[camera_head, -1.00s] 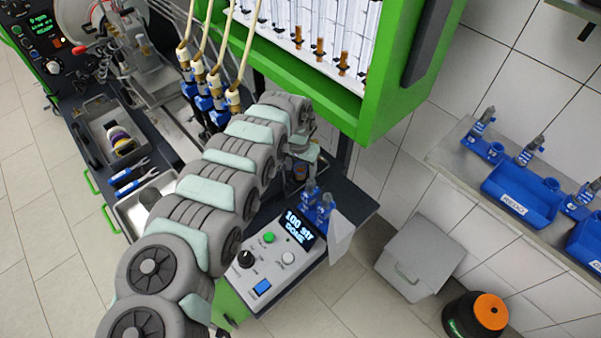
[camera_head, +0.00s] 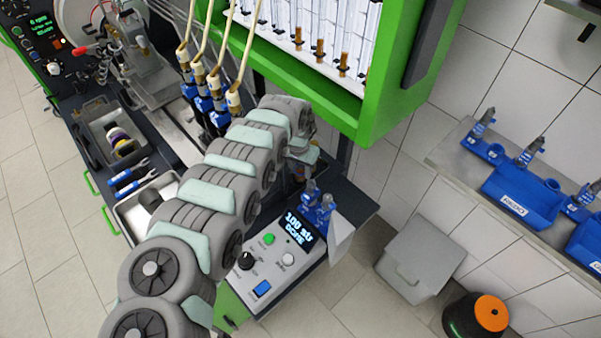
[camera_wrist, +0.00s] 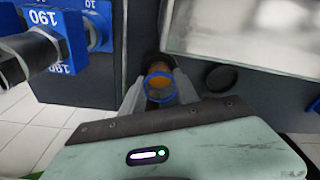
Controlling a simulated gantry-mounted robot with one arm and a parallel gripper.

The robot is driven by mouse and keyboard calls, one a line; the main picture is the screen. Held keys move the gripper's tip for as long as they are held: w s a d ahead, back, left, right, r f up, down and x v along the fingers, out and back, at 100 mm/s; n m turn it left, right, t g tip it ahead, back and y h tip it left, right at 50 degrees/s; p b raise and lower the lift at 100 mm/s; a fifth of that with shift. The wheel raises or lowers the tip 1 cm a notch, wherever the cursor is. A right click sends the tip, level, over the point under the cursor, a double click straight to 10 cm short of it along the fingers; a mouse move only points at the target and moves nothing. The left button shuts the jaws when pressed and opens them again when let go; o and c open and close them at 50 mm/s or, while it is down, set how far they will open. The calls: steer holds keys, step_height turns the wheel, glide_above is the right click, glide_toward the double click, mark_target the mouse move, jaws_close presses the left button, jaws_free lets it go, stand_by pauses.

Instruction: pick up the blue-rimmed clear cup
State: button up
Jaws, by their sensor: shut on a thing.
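The blue-rimmed clear cup (camera_wrist: 160,86) shows in the wrist view, seen from above, with a blue ring and orange inside it. My gripper (camera_wrist: 160,92) is shut on the cup, one grey finger on each side of it. In the head view my gripper (camera_head: 299,165) is at the end of the arm, over the dark bench top beside the control box. There the cup is small and mostly hidden by the gripper. I cannot tell whether its base touches the bench.
A green-framed cabinet (camera_head: 365,115) hangs above. A dark round lid or ring (camera_wrist: 221,78) lies right of the cup, near a metal tray (camera_wrist: 238,48).

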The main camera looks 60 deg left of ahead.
jaws_close()
